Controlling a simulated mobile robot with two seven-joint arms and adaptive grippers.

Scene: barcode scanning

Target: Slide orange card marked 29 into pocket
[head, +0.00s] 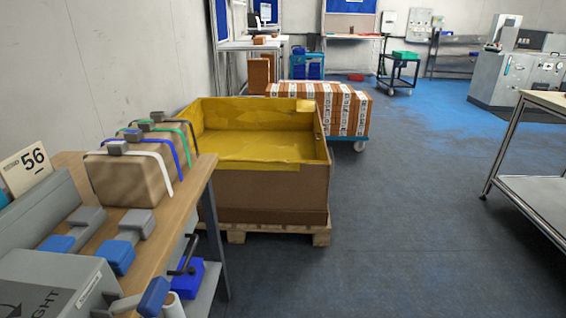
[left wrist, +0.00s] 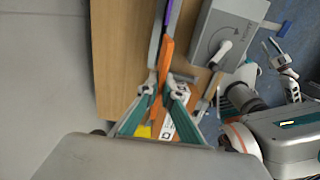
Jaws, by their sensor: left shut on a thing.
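The orange card (left wrist: 165,62) shows edge-on in the left wrist view, so its number cannot be read. My left gripper (left wrist: 163,90) is shut on it above the wooden table. Behind the card's far end is a thin purple strip (left wrist: 174,15); I cannot tell whether they touch. The head view shows neither the orange card nor my grippers. I cannot make out a pocket in either view. What looks like my right gripper (left wrist: 284,60) is small at the right of the left wrist view, its jaws unclear.
The wooden table (head: 200,190) holds strapped cartons (head: 128,180), blue-and-grey tools (head: 120,250), a sign marked 56 (head: 26,170) and a grey box (head: 60,285). The grey box also shows right of the card (left wrist: 225,35). A yellow-lined crate (head: 270,190) stands beyond; the floor to its right is clear.

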